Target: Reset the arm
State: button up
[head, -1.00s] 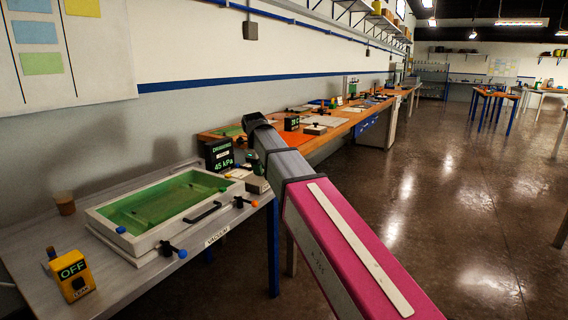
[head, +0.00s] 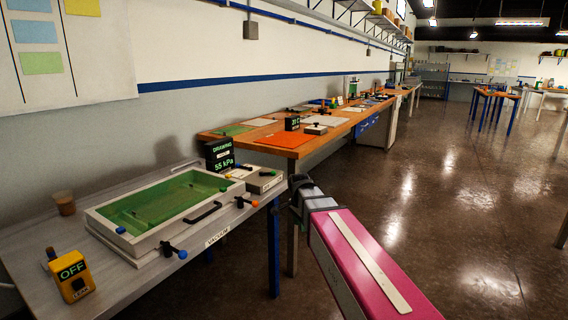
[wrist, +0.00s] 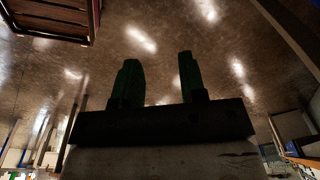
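My arm reaches in from the bottom right of the head view, with its pink link foremost. Its far end is a dark joint beside the right end of the grey vacuum bench (head: 30,243). In the wrist view my gripper (wrist: 160,85) shows two dark green fingers standing apart. Nothing is between them, and only the brown floor lies beyond.
The bench holds a white-framed bath (head: 140,245) with a green inside, a yellow box reading OFF (head: 72,277), a brown cup (head: 64,204) and a display reading 55 kPa (head: 219,155). An orange-topped bench (head: 290,140) stands behind. The floor (head: 450,200) at right is open.

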jog(key=s+d+f+n, duration=1.2)
jog(key=s+f, duration=0.1)
jog(key=f, duration=0.2)
jog(key=shift+s+d+f+g+y, duration=0.2)
jog(key=shift+s+f+g+y, duration=0.05)
jog(key=shift+g+y, duration=0.15)
